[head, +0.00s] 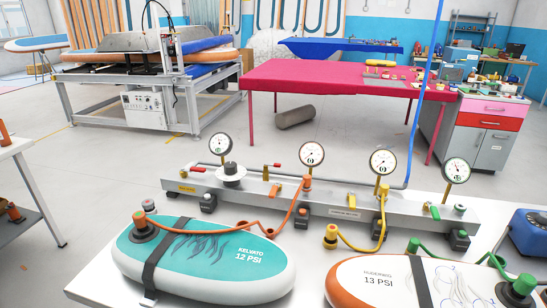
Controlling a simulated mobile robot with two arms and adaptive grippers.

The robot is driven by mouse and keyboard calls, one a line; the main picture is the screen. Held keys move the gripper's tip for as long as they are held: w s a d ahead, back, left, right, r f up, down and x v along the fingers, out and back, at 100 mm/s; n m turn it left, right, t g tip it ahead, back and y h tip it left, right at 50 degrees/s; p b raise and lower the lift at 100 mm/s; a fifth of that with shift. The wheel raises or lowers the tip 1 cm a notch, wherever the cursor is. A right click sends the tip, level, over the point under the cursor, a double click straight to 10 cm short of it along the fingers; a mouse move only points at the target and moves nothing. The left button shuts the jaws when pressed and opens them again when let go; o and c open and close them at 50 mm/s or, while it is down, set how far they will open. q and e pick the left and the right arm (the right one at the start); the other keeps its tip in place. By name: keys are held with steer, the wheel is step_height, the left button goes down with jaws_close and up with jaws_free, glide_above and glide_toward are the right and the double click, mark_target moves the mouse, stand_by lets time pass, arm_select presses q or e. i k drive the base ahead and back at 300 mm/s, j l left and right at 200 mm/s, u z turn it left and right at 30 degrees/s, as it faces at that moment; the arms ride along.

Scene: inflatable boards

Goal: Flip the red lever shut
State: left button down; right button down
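A grey metal manifold (335,209) with several round gauges lies across the white table. Small red handle-like parts show at its left end (170,169) and behind its middle (277,166). A small orange-red upright lever (274,189) stands on the bar between the first two gauges. I cannot tell for certain which of these is the red lever, or whether it is open or shut. A green lever (434,211) is near the right end. Neither of my grippers is in view.
A teal board (200,265) and a white-orange board (395,285) lie in front of the manifold, with orange, yellow and green hoses nearby. A blue box (530,235) is at the right edge. A pink table (330,78) stands behind, across open floor.

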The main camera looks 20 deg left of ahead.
mark_target(196, 169)
steer(key=j+z, duration=0.2)
steer(key=j, duration=1.15)
steer(key=i+j, duration=0.15)
steer(key=j, duration=2.15)
steer(key=i+j, duration=0.15)
steer(key=j, duration=1.05)
